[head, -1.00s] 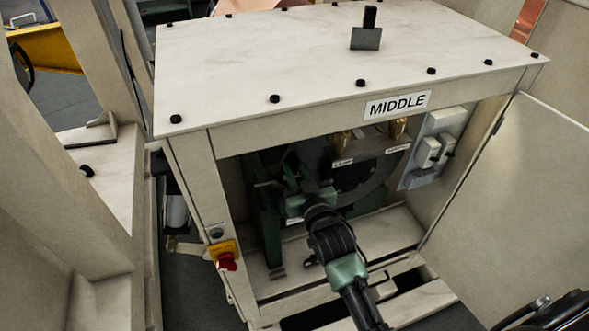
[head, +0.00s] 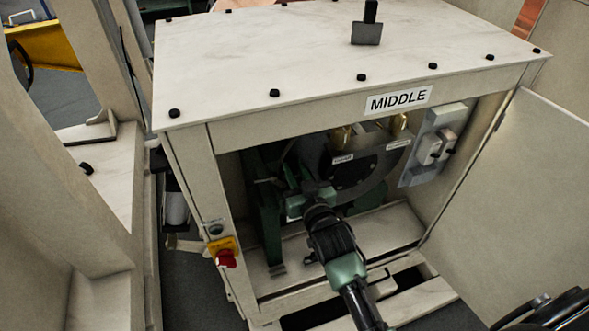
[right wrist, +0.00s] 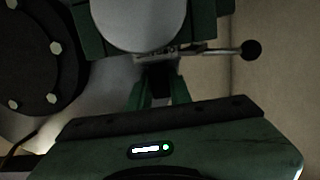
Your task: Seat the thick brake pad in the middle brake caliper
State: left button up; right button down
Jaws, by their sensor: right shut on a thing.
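The middle brake caliper (head: 270,205) is a green assembly beside a large dark disc (head: 350,172), inside the open cabinet labelled MIDDLE. In the right wrist view, green caliper parts (right wrist: 90,32) show at the top, with a black-knobbed lever at the right. My right gripper (head: 307,198) reaches into the cabinet at the caliper. In the right wrist view its fingers (right wrist: 158,84) are shut on a small dark piece (right wrist: 160,74), likely the thick brake pad. The piece is mostly hidden, and I cannot tell whether it sits in the caliper. My left gripper is not in view.
The cabinet top (head: 230,60) carries a dark block with an upright post (head: 367,30). A red and yellow switch (head: 226,254) is on the left post. The open door panel (head: 520,190) stands at the right. The cabinet's top beam and floor slats bound the opening.

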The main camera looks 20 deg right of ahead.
jog(key=shift+f+b, duration=0.45)
jog(key=shift+f, duration=0.25)
jog(key=c, duration=1.2)
grip_release()
jog(key=shift+s+f, duration=0.1)
jog(key=shift+s, duration=0.35)
jog(key=s+b, duration=0.1)
jog(key=s, duration=0.6)
jog(key=shift+d+r+b, duration=0.15)
jog(key=shift+r+b, duration=0.2)
jog(key=shift+r, duration=0.05)
